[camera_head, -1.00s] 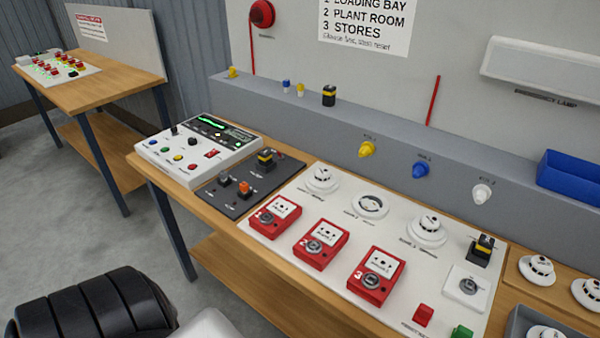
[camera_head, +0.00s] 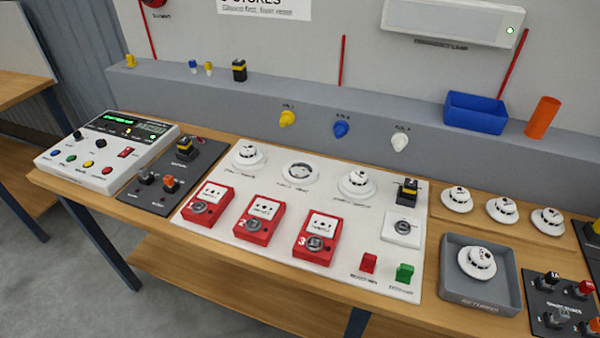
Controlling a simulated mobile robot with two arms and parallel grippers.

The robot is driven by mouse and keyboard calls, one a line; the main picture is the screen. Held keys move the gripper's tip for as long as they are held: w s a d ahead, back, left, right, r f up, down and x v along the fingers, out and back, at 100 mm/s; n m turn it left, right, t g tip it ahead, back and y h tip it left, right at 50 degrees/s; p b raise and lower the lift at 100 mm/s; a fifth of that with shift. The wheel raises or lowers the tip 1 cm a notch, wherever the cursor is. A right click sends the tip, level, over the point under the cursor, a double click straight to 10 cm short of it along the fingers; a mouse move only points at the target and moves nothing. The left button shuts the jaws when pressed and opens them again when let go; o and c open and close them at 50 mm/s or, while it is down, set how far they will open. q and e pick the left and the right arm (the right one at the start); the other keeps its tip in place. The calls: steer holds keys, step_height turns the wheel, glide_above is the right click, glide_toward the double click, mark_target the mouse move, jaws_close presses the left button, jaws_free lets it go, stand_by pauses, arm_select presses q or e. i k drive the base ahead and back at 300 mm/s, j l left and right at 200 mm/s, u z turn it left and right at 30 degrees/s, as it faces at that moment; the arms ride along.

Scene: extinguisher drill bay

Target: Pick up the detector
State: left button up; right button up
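Several white round detectors show in the head view, and I cannot tell which one the task means. One detector (camera_head: 477,262) lies in a grey tray (camera_head: 452,286) at the right. Three more, a left one (camera_head: 457,199), a middle one (camera_head: 502,209) and a right one (camera_head: 547,220), stand in a row on a wooden board behind the tray. On the white panel (camera_head: 285,225) sit a detector (camera_head: 249,155) at the left and another (camera_head: 357,184) at the right, with a round base (camera_head: 300,171) between them. Neither gripper is in view.
Three red call points, the middle one (camera_head: 259,219) among them, sit along the panel front. A control box (camera_head: 107,152) stands at the left. A blue bin (camera_head: 475,113) and an orange cylinder (camera_head: 542,118) stand on the rear ledge. A dark switch plate (camera_head: 560,305) is at the right.

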mark_target(504, 209)
steer(key=z, duration=1.4)
steer(key=l, duration=0.55)
steer(key=k+l+u, duration=0.15)
steer(key=l, duration=0.35)
